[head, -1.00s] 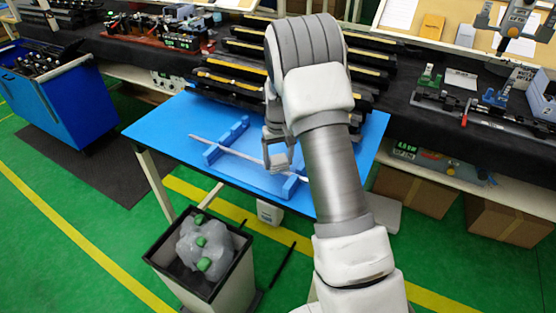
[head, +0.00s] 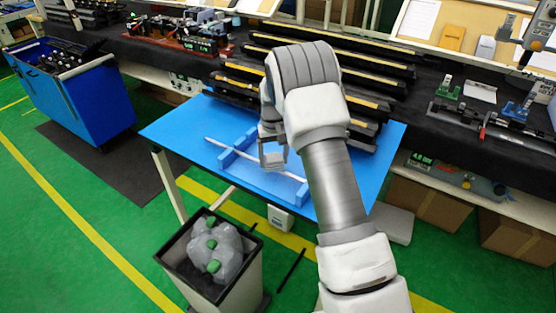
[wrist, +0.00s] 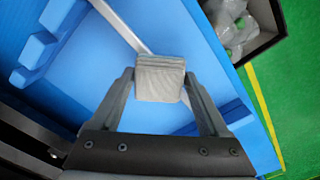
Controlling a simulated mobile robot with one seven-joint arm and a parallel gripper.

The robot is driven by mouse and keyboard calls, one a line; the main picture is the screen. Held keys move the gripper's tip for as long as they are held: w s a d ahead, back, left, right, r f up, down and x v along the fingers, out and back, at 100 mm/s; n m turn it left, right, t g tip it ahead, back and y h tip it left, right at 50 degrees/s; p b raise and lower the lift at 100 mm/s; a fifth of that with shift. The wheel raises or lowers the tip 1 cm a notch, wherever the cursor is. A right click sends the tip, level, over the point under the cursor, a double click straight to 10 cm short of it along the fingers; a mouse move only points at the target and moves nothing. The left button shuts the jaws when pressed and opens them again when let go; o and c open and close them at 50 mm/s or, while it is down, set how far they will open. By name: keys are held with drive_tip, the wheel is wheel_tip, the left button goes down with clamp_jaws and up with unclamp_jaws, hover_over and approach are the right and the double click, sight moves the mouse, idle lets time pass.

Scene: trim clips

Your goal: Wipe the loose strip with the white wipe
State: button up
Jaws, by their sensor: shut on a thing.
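My gripper (wrist: 160,88) is shut on the wipe (wrist: 160,76), a pale, folded, ribbed pad held between the fingertips. In the head view my gripper (head: 272,156) is over the middle-right part of the strip. The loose strip (head: 222,145) is a thin, pale bar lying across blue notched supports on the blue table. In the wrist view the strip (wrist: 122,28) runs diagonally and passes behind the wipe, which hides part of it. I cannot tell whether the wipe touches the strip. One notched support (wrist: 38,58) shows at the left of the wrist view.
A bin (head: 210,262) with a grey bag and green pieces stands before the blue table (head: 178,128). Racks of dark, yellow-edged bars (head: 330,70) rise behind the table. A blue cart (head: 88,98) stands at left. The table's left part is bare.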

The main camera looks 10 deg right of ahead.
sight(265, 154)
drive_tip(key=shift+w+a+f, duration=0.15)
drive_tip(key=shift+w+a, duration=0.9)
drive_tip(key=shift+a, duration=0.05)
drive_tip(key=shift+w+a, duration=1.3)
drive_tip(key=shift+w, duration=0.05)
drive_tip(key=shift+r+p, duration=1.8)
drive_tip(key=shift+r, duration=1.3)
wheel_tip(265, 154, up, 3)
drive_tip(key=shift+p, duration=0.85)
